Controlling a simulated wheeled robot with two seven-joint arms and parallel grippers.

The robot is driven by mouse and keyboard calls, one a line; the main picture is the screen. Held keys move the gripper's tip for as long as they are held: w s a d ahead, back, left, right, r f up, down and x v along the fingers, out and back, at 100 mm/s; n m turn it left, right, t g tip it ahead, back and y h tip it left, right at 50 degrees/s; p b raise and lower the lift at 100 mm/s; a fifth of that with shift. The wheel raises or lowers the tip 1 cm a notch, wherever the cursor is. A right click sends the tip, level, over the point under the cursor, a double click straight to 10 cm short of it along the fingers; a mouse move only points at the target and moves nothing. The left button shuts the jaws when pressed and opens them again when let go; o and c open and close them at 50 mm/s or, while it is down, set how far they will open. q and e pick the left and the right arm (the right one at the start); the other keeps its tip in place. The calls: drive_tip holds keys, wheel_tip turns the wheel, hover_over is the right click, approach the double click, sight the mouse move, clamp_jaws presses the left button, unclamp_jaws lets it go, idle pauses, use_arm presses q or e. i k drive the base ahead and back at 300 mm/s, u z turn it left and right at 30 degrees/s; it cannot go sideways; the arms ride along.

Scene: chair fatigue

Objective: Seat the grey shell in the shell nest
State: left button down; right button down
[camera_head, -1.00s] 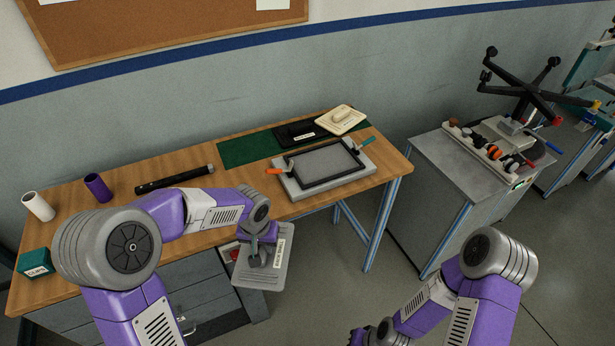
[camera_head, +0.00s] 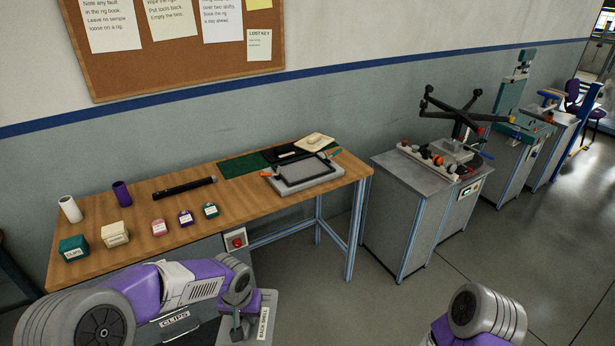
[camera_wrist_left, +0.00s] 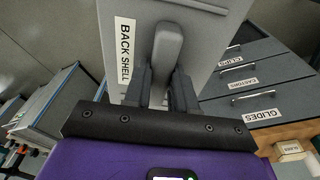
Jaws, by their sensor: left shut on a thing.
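The grey shell (camera_head: 258,333) is a flat grey plate with a white BACK SHELL label, low in the head view in front of the bench. My left gripper (camera_head: 237,318) is shut on it. The left wrist view shows the fingers either side of a raised grey grip on the shell (camera_wrist_left: 207,50). What looks like the shell nest (camera_head: 305,172) is a grey block with a black-rimmed recess and orange and teal handles, on the right part of the bench top. The shell is well apart from it. My right gripper is out of view; only part of the right arm shows.
The wooden bench (camera_head: 235,207) also holds a dark bar (camera_head: 184,188), two rolls, several small labelled boxes, a green mat (camera_head: 243,166) and a pale pad (camera_head: 314,142). A metal cabinet (camera_head: 400,182) with a chair base stands right. Open floor lies between.

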sight(306, 172)
drive_tip(key=z, duration=0.9)
drive_tip(key=i, duration=1.5)
drive_tip(key=u, duration=0.5)
